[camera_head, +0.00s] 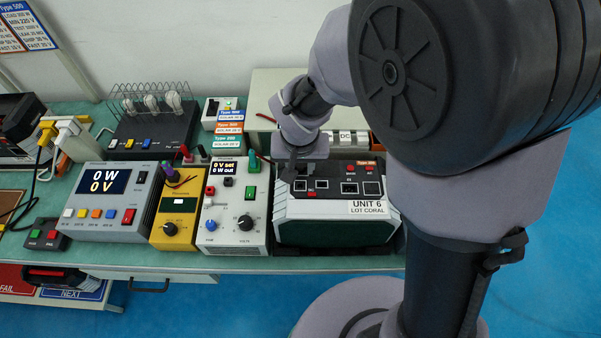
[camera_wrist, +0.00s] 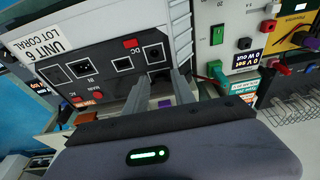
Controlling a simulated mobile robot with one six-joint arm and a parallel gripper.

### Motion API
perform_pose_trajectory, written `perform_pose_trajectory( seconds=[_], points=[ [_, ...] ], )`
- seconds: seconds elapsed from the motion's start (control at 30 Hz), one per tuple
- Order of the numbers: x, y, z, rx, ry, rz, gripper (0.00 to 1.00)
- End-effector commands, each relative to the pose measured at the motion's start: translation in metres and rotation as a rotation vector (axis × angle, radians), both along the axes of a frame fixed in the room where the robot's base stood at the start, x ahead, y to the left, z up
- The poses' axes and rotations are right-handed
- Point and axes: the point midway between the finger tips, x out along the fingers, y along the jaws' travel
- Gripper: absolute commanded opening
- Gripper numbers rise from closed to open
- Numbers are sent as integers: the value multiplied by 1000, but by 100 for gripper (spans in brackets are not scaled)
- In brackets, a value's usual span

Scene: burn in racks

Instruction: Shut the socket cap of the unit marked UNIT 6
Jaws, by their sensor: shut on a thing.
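The unit marked UNIT 6 (camera_head: 330,222) stands on the bench, its dark socket panel (camera_head: 340,188) facing up, with several sockets and red buttons. It also shows in the wrist view (camera_wrist: 97,35). My gripper (camera_head: 291,172) is at the panel's left end, partly hidden by my arm in the head view. In the wrist view its two fingers (camera_wrist: 158,76) reach the panel edge beside the end socket (camera_wrist: 153,54) near the DC mark. They are shut on a small dark piece that looks like the socket cap (camera_wrist: 160,74). Its exact angle is hard to tell.
A grey power supply (camera_head: 238,215) with a green plug stands close to the unit's left. A yellow meter (camera_head: 178,225) and a grey display box (camera_head: 105,205) are further left. Type cards (camera_head: 229,128) and a beige box (camera_head: 265,95) stand behind.

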Motion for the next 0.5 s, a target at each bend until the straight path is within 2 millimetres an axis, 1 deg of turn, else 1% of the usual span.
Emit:
perform_pose_trajectory(
  seconds=[0.03, 0.27, 0.43, 0.47, 0.5],
  points=[
    [-1, 0, -8, 0, -15, 0, 0],
    [-4, 0, -2, 0, -39, -3, 0],
    [-4, 0, -2, -1, -37, -3, 0],
    [-4, 0, -2, -1, -37, -3, 35],
    [-4, 0, -2, -1, -37, -3, 42]
  ],
)
